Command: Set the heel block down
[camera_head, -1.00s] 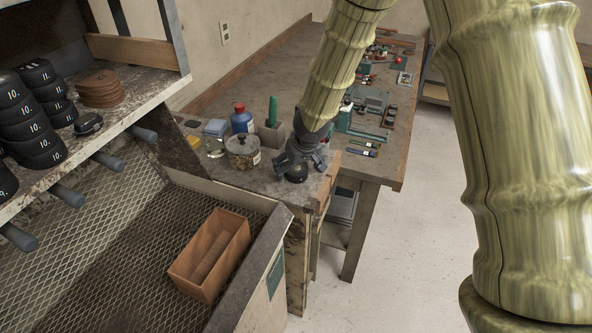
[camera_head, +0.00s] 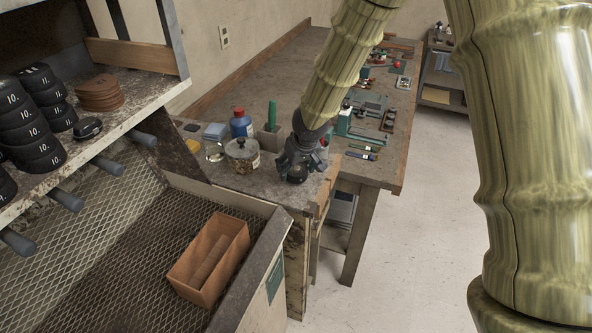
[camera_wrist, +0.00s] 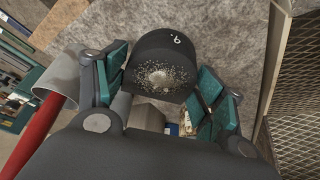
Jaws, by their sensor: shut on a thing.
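The heel block (camera_wrist: 160,62) is black with a rounded side, a white number mark and a pale speckled face. In the wrist view it sits between the teal-padded fingers of my gripper (camera_wrist: 160,88), which is shut on it. In the head view my gripper (camera_head: 297,166) is over the near end of the worktop, and the heel block (camera_head: 293,175) is a small dark shape below it. I cannot tell whether the block touches the worktop.
A lidded jar (camera_head: 241,157), a blue bottle (camera_head: 241,125) and a green-handled tool (camera_head: 272,116) stand left of my gripper. Several numbered black heel blocks (camera_head: 32,135) are stacked on the left shelf. A wooden box (camera_head: 226,236) lies on the mesh.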

